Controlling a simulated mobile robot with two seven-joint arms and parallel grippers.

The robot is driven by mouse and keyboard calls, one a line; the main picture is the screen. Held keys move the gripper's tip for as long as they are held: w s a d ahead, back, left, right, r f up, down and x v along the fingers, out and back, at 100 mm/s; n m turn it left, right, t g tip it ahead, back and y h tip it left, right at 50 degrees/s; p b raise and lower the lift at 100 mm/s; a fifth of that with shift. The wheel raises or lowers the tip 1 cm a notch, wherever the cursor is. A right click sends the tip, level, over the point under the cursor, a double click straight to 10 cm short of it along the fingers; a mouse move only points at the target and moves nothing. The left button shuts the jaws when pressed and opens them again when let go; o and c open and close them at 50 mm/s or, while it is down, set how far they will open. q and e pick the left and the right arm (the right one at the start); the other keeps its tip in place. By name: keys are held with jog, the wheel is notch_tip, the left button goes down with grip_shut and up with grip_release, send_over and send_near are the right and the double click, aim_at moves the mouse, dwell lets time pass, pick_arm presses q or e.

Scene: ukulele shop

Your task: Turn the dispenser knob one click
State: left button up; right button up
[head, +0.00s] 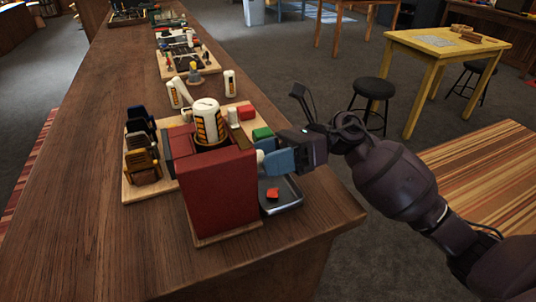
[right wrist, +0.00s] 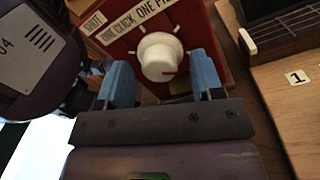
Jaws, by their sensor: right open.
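The red dispenser (head: 222,195) stands on the wooden counter in the head view. In the right wrist view its red face (right wrist: 195,30) has a round white knob (right wrist: 158,50) with a dark red mark at its lower right. Labels above the knob read "SHUT" and "ONE CLICK ONE PICK". My right gripper (right wrist: 163,82) is open, with one blue finger on each side of the knob. I cannot tell whether the fingers touch it. In the head view this gripper (head: 272,160) is at the dispenser's right side. My left gripper is not in view.
A dark tray (head: 291,203) holding a small red piece (head: 272,193) sits below my right gripper. The counter's near left (head: 90,240) is clear.

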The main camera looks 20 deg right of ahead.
jog(key=c, duration=0.9)
jog(key=shift+r+m, duration=0.1)
jog(key=shift+m, duration=0.2)
